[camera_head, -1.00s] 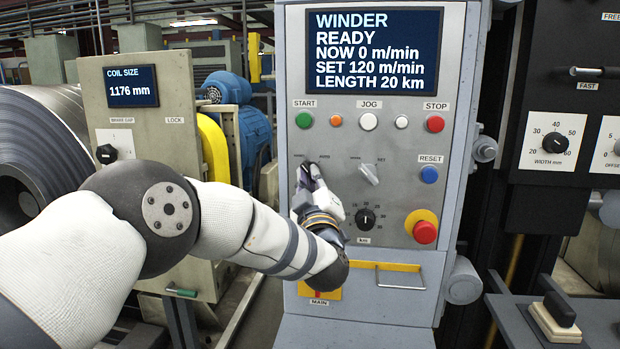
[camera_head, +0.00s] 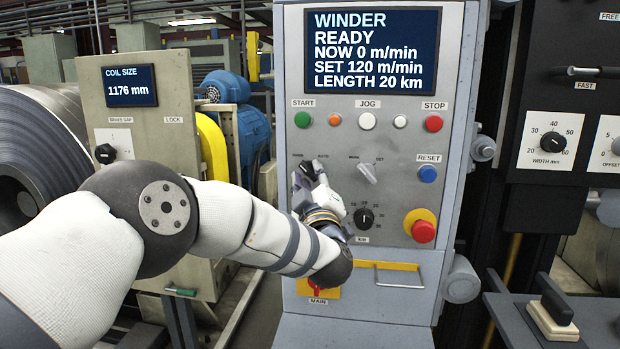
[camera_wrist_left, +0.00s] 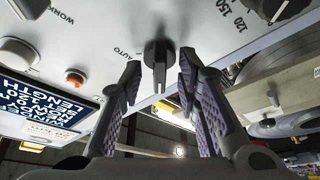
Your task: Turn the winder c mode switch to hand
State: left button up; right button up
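The winder's mode switch (camera_head: 308,168) is a small black knob below the green start button, with small labels above it, AUTO at the right. In the left wrist view the black knob (camera_wrist_left: 158,55) stands out from the panel beside the AUTO label. My left gripper (camera_head: 309,184) is in front of the switch. In the wrist view its two purple-padded fingers (camera_wrist_left: 157,92) are spread, one on each side of the knob, with gaps showing. I cannot tell for sure which label the knob points at. My right gripper is not in view.
A grey selector (camera_head: 367,173) is right of the switch and the km dial (camera_head: 363,218) is below right. The red emergency stop (camera_head: 423,231) and a yellow-edged drawer handle (camera_head: 400,275) are lower on the panel. The WINDER screen (camera_head: 372,50) reads READY.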

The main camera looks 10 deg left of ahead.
pick_arm(q)
jog(key=v, duration=1.2)
jog(key=shift+a+f, duration=0.1)
